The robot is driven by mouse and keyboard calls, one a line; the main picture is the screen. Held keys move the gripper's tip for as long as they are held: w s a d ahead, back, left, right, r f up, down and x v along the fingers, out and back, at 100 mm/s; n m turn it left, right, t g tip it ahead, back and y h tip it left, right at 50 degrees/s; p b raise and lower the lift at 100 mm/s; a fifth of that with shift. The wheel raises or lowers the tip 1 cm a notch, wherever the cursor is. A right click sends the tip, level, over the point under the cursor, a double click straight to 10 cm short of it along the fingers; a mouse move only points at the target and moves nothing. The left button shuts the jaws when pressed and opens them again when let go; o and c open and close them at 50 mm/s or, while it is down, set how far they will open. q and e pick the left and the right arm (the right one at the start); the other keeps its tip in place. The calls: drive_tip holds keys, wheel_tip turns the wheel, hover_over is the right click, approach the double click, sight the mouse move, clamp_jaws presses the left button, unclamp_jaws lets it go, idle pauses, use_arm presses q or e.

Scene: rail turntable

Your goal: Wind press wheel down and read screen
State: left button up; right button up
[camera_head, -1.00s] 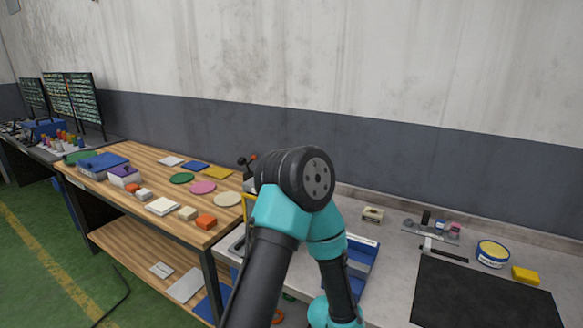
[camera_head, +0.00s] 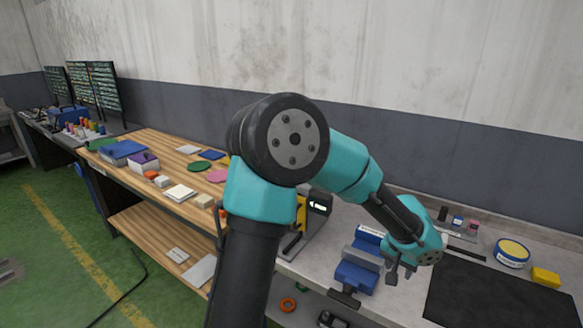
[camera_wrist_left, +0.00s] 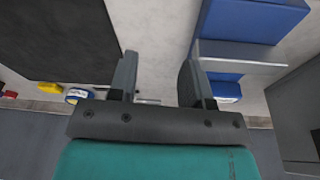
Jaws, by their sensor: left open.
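A small device with a lit dark screen (camera_head: 319,204) and a yellow frame (camera_head: 301,212) stands on the grey bench, right of my left arm's elbow. It looks like the press, partly hidden behind my arm. I cannot make out its wheel, and the screen's reading is too small to tell. My left gripper (camera_head: 402,274) is open and empty above the grey bench, to the right of the press and apart from it. Its two spread fingers also show in the left wrist view (camera_wrist_left: 160,82). My right gripper is not in view.
A blue vise (camera_head: 357,272) stands close left of my left gripper. A black mat (camera_head: 495,297) lies to its right, with a yellow-lidded tin (camera_head: 512,251) and yellow block (camera_head: 545,277) behind. A wooden table (camera_head: 160,145) with coloured pieces is at left.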

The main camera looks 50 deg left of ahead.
use_arm(q)
drive_tip(key=w+a+r+n+y, duration=0.2)
drive_tip(key=w+a+r+n, duration=0.35)
drive_tip(key=a+r, duration=0.3)
drive_tip(key=w+a+r+n+y, duration=0.2)
drive_tip(key=w+a+r+n, duration=0.2)
drive_tip(key=w+a+r, duration=0.5)
drive_tip(key=s+a+r+n+g, duration=0.1)
drive_tip(key=s+a+r+n, duration=0.4)
drive_tip(key=a+r, duration=0.2)
drive_tip(key=s+a+r+n+g, duration=0.2)
drive_tip(key=s+a+r+n, duration=0.3)
drive_tip(key=a, duration=0.7)
wheel_tip(320, 180, up, 3)
drive_tip(key=shift+a+f, duration=0.15)
drive_tip(key=shift+a, duration=0.15)
drive_tip(key=shift+f+n+y, duration=0.1)
drive_tip(key=shift+n+y, duration=0.15)
drive_tip(key=shift+y, duration=0.05)
drive_tip(key=x, duration=1.7)
drive_tip(key=shift+s+f, duration=0.15)
drive_tip(key=shift+s, duration=0.05)
clamp_jaws()
